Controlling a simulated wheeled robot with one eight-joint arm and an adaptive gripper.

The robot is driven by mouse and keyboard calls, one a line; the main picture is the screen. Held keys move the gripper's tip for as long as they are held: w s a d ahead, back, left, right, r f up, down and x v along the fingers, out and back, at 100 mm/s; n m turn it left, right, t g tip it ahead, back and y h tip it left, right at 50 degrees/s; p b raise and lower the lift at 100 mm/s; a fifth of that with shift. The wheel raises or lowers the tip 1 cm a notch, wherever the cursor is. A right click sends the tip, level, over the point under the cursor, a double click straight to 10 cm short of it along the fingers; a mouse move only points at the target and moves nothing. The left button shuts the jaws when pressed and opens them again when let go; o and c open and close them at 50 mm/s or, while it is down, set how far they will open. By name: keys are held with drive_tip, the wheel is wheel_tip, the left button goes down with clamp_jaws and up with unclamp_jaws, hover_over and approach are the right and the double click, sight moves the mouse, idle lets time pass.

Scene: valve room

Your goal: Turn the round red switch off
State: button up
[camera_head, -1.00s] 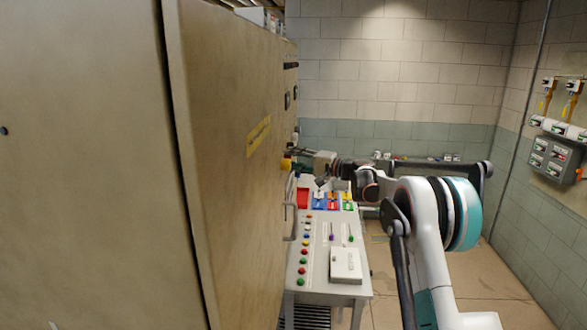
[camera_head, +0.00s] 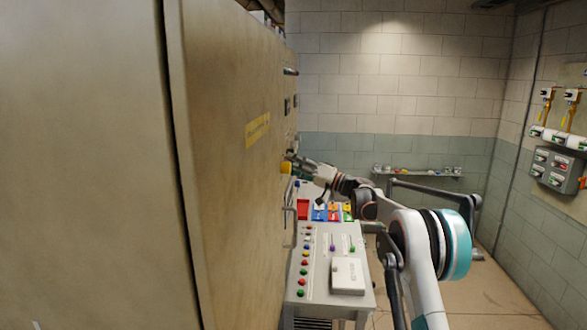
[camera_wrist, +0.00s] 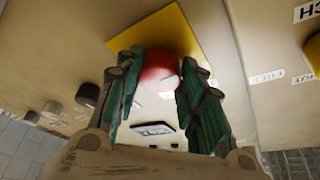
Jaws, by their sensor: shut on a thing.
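The round red switch (camera_wrist: 158,68) sits on a yellow plate (camera_wrist: 190,28) on the beige cabinet face in the wrist view. My gripper (camera_wrist: 158,80) has its two green-padded fingers on either side of the red knob and is shut on it. In the head view my gripper (camera_head: 291,160) reaches the cabinet's side face, where the yellow mount (camera_head: 286,167) shows. The red knob itself is hidden there by the fingers and too small to make out.
The large beige cabinet (camera_head: 225,180) fills the left. A control desk (camera_head: 325,275) with coloured buttons stands below my arm. Dark knobs (camera_wrist: 87,94) sit beside the switch. A grey switch box (camera_head: 553,167) hangs on the right wall. Floor at the right is clear.

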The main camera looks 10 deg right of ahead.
drive_tip(key=shift+f, duration=0.2)
idle(0.3)
drive_tip(key=o, duration=0.9)
drive_tip(key=shift+o, duration=0.8)
drive_tip(key=shift+r, duration=0.1)
drive_tip(key=v, duration=1.2)
